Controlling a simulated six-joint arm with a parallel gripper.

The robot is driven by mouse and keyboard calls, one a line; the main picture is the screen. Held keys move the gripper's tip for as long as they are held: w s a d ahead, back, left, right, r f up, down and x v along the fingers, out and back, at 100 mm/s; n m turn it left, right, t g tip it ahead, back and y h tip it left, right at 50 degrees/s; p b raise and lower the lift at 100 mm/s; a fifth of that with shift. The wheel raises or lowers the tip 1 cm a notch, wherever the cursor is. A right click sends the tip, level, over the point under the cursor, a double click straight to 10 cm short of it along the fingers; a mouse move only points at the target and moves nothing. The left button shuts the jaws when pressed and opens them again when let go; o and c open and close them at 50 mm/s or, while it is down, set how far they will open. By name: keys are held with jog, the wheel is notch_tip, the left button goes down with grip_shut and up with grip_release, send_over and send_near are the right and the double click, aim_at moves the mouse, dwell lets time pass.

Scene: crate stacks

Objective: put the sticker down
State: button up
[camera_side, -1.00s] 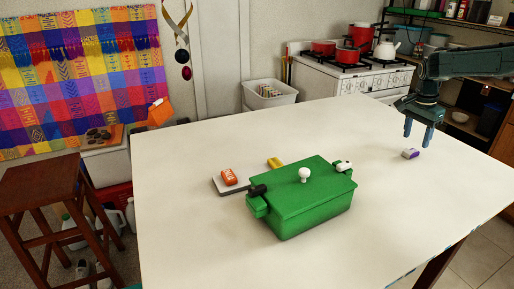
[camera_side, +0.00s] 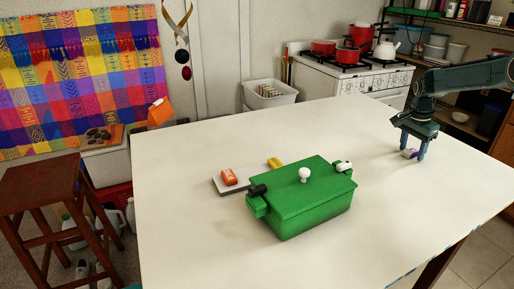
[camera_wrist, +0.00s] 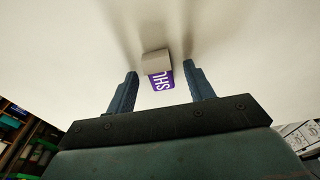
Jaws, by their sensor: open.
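A small block, pale grey and purple with white letters, lies on the white table at the right in the side view (camera_side: 407,153); in the wrist view the purple face (camera_wrist: 161,81) shows. I cannot tell whether this is the sticker; no separate sticker is plain to see. My gripper (camera_side: 413,155) is open and low over the table, its fingers on either side of the block. In the wrist view, the block lies between and slightly beyond the fingertips (camera_wrist: 160,70), with gaps on both sides.
A green lidded box (camera_side: 310,213) with a white knob stands mid-table. A grey plate (camera_side: 235,190) bearing an orange block (camera_side: 229,177) lies left of it, and a yellow object (camera_side: 274,163) behind it. The table (camera_side: 190,240) between box and gripper is clear.

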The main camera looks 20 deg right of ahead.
aim_at(411, 152)
jog(key=shift+c, duration=0.2)
jog(key=c, duration=1.1)
jog(key=shift+r, duration=0.1)
notch_tip(411, 152, up, 10)
dwell(0.4)
